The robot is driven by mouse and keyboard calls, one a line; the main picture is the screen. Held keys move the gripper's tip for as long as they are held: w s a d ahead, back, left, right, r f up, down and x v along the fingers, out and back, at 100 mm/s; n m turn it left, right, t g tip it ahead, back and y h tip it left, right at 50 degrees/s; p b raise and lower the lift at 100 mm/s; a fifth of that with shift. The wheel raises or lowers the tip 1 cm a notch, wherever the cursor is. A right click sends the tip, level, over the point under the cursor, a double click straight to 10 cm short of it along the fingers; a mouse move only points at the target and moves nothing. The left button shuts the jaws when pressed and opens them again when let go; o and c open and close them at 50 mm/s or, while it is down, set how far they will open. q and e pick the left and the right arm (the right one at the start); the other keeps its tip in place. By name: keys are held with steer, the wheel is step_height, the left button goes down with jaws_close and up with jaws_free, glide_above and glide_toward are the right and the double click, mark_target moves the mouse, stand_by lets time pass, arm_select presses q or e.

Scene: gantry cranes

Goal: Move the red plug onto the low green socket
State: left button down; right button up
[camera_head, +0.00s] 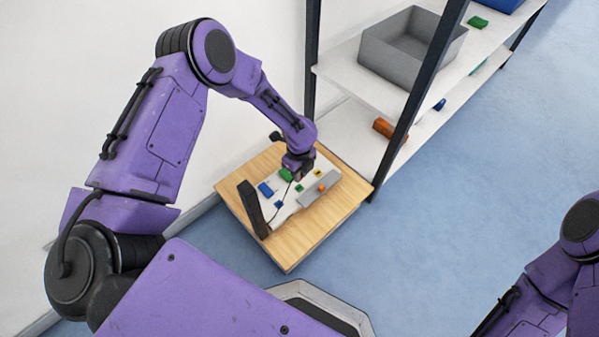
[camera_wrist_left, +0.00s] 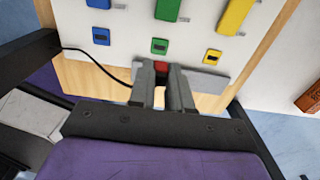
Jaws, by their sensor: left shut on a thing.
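My left gripper (camera_head: 299,172) is over the white board; in the left wrist view its fingers (camera_wrist_left: 161,88) are shut on the red plug (camera_wrist_left: 161,66). Only a small part of the plug shows between the fingers. The low green socket (camera_wrist_left: 159,46), a small green block with a dark slot, lies just beyond the plug in that view. A gap shows between them in the picture; their height difference cannot be told. The socket shows small in the head view (camera_head: 299,188). My right gripper is out of view; only part of that arm shows.
The low blue socket (camera_wrist_left: 101,36) and low yellow socket (camera_wrist_left: 212,57) flank the green one. Larger blue, green (camera_wrist_left: 168,9) and yellow blocks stand beyond. A black cable (camera_wrist_left: 95,57) runs from the left. A grey strip (camera_wrist_left: 214,80) lies near the fingers. A shelf with a grey bin (camera_head: 385,60) stands right.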

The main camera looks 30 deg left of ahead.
mark_target(299, 188)
arm_select(q)
steer(key=shift+f+b, duration=2.3)
steer(key=shift+f, duration=0.35)
steer(key=shift+r+p, duration=0.1)
steer(key=shift+p, duration=0.2)
steer(key=shift+f, duration=0.35)
steer(key=c, duration=0.5)
jaws_free()
